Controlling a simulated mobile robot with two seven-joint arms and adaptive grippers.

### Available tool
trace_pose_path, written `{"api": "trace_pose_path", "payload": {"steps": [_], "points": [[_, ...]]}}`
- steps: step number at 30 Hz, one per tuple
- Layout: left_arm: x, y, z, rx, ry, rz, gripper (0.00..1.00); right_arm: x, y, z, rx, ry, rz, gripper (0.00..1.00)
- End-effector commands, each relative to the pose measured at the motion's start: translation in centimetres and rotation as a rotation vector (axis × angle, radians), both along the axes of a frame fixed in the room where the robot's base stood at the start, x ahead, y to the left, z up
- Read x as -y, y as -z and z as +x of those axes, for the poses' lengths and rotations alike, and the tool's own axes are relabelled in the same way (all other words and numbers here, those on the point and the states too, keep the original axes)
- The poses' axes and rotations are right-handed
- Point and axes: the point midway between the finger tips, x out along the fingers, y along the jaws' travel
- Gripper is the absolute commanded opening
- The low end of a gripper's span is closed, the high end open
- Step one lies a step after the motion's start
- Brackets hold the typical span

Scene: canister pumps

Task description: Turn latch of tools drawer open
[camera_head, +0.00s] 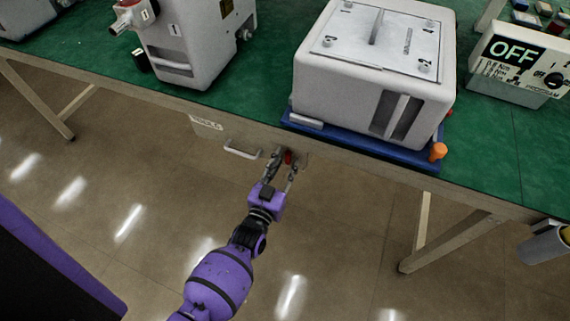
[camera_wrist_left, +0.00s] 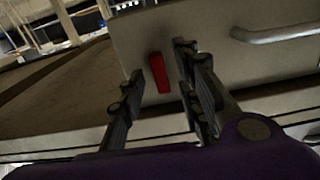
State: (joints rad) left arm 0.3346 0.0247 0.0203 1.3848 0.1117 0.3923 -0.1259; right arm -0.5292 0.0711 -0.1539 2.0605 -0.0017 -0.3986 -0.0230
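The tools drawer (camera_head: 215,138) hangs under the green table's front edge, with a paper label and a metal bar handle (camera_head: 242,150). In the left wrist view its pale front (camera_wrist_left: 215,60) fills the upper middle, and the handle (camera_wrist_left: 275,33) is at the upper right. The red latch (camera_head: 288,157) is at the drawer's right end. In the left wrist view the latch (camera_wrist_left: 159,73) stands nearly upright, slightly tilted. My left gripper (camera_head: 283,160) is open, its fingers on either side of the latch, with visible gaps to it. My right gripper is in neither view.
A white canister unit (camera_head: 355,70) sits on a blue base (camera_head: 370,145) on the green table (camera_head: 500,150), above and right of the drawer. An orange knob (camera_head: 438,151) is at the base's corner. Another white machine (camera_head: 190,40) stands left. A table leg (camera_head: 440,240) is lower right.

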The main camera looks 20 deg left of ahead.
Motion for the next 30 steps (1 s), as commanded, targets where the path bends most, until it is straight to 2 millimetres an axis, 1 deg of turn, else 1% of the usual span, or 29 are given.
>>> {"api": "trace_pose_path", "payload": {"steps": [4,8,15,18,21,25,30], "points": [[0.0,0.0,-0.4,-0.001,0.0,0.0,0.31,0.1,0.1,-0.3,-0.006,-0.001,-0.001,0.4],[-0.1,0.1,-2.2,-0.003,-0.001,0.0,0.31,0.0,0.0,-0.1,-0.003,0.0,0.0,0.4],[-0.3,0.1,-7.4,-0.003,-0.001,0.0,0.31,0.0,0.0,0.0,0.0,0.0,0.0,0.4],[-0.4,0.1,-9.3,-0.002,-0.001,0.0,0.31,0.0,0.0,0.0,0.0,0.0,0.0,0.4],[-0.4,0.1,-10.7,-0.003,0.0,0.0,0.31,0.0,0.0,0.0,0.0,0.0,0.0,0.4],[-0.4,0.0,-11.7,0.0,0.0,0.0,0.31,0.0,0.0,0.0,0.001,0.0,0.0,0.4],[-0.4,0.0,-12.0,0.001,0.0,0.0,0.31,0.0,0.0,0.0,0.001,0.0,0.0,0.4]]}}
